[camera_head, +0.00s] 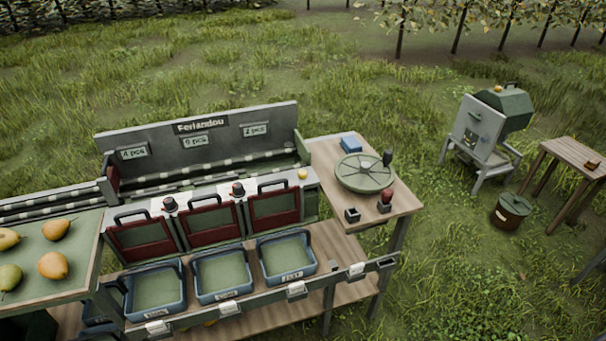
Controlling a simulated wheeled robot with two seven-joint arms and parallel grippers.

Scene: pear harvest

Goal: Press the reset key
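No key marked as reset can be read in the head view. Several small controls show: a yellow knob (302,174) at the right end of the sorting bench, and black knobs (170,204) above the dark red gates. On the wooden side table stand a red-topped knob (386,197) and a small dark square box (352,214). The grey machine (478,130) at the right has a yellow piece on top and small marks on its front, too small to make out. Neither of my grippers is in view.
Three blue trays (222,296) stand empty below the gates. Several pears (53,265) lie on a green-topped table at the left. The side table (400,195) carries a round green disc (364,173) and a blue block (350,144). A lidded bucket (511,211) stands on grass.

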